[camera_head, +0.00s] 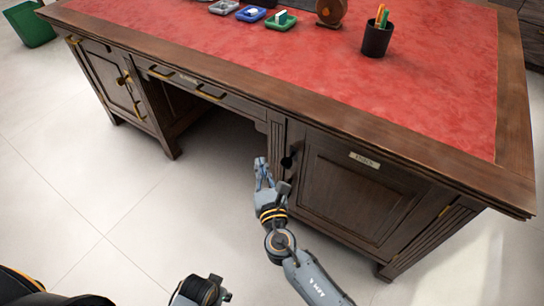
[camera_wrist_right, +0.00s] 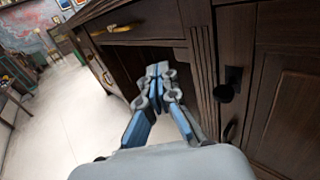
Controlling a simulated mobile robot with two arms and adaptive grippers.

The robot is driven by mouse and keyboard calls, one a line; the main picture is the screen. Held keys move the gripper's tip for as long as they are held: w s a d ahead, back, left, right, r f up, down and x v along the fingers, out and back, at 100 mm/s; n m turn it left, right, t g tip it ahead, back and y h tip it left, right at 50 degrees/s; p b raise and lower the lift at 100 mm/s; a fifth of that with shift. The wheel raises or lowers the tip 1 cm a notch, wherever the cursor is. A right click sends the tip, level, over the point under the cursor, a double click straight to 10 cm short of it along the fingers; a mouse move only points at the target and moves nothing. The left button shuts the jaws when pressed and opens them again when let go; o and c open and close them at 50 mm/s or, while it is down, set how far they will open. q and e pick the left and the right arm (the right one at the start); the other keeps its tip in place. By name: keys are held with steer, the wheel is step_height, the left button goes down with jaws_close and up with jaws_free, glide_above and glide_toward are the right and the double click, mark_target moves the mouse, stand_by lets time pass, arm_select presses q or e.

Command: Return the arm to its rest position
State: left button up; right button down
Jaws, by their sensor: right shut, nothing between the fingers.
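My right gripper (camera_head: 262,170) is in front of the desk (camera_head: 200,64), near the right cabinet's left edge and below the desktop. In the right wrist view the right gripper (camera_wrist_right: 158,72) is shut, its fingertips together with nothing between them. It points towards the knee space beside the carved post (camera_wrist_right: 203,60). A dark knob (camera_head: 289,160) on the cabinet door is just right of the gripper; it also shows in the right wrist view (camera_wrist_right: 226,92). Part of my other arm (camera_head: 200,290) shows at the bottom edge, but its gripper is not visible.
The red desktop carries small trays (camera_head: 281,20), a round brown object (camera_head: 331,11) and a black pen cup (camera_head: 377,38). A green bin (camera_head: 28,26) stands at the far left. The pale floor (camera_head: 130,220) left of my right arm is clear.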

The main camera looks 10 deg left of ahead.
steer(key=s+a, duration=0.2)
steer(key=s, duration=0.3)
steer(key=s+d+f+m+g+h, duration=0.2)
steer(key=d+f+m+g+h, duration=0.35)
steer(key=d+f+m, duration=1.1)
steer(key=s+d+f+m+g+h, duration=0.2)
steer(key=s+d+f+m+g, duration=0.1)
steer(key=s+d+f+m, duration=0.3)
steer(key=s+d+f+m+g+h, duration=0.1)
steer(key=s+d+f+m+g, duration=0.3)
steer(key=d+m, duration=0.4)
arm_select(q)
steer(key=s+a+f+g+p, duration=0.1)
steer(key=s+a+f+p, duration=0.1)
steer(key=s+p, duration=1.4)
steer(key=shift+s+a+p, duration=0.3)
steer(key=shift+s+a, duration=0.25)
steer(key=shift+s, duration=0.25)
arm_select(e)
steer(key=s+d+f+m+g, duration=0.1)
steer(key=s+d+m, duration=0.3)
steer(key=s, duration=0.9)
steer(key=s+d+f+m+g+y, duration=0.1)
steer(key=s+d+f+m+g, duration=0.1)
steer(key=s, duration=1.2)
steer(key=shift+s+d+f+m, duration=0.3)
steer(key=shift+d+f+m, duration=0.55)
steer(key=shift+m, duration=0.1)
